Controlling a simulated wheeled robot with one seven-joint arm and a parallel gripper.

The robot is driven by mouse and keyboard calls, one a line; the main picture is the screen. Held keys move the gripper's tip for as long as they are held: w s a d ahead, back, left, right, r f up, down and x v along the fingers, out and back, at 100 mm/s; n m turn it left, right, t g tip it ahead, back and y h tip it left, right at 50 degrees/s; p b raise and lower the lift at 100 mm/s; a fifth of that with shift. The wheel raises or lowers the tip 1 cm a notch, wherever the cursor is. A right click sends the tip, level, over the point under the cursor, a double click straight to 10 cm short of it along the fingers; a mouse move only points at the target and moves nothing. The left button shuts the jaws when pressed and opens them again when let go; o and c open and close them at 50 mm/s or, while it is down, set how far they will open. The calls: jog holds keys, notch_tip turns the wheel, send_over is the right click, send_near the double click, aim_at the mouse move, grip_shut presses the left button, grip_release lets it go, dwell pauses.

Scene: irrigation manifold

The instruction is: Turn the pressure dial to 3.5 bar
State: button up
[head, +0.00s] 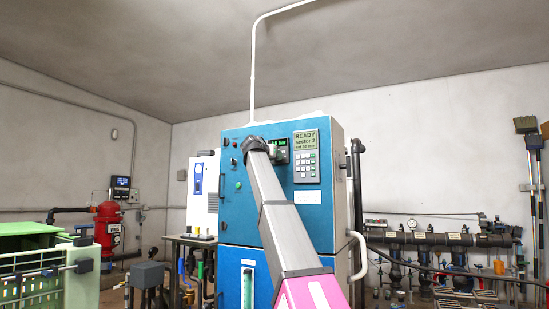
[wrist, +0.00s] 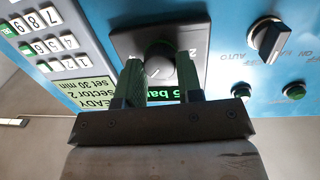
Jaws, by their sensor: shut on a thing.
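In the head view my gripper (head: 257,146) is at the upper front of the blue cabinet (head: 232,205) and hides the dial. Only part of the green display (head: 281,143) shows there.
A keypad (head: 305,160) with a "READY sector 2" screen is right of the dial in the head view. A black selector switch (wrist: 266,38) and green buttons (wrist: 294,91) are nearby on the panel. A pale pipe handle (head: 358,252) juts from the cabinet's right side.

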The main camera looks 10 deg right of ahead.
jog(key=o, duration=0.9)
jog(key=v, duration=1.1)
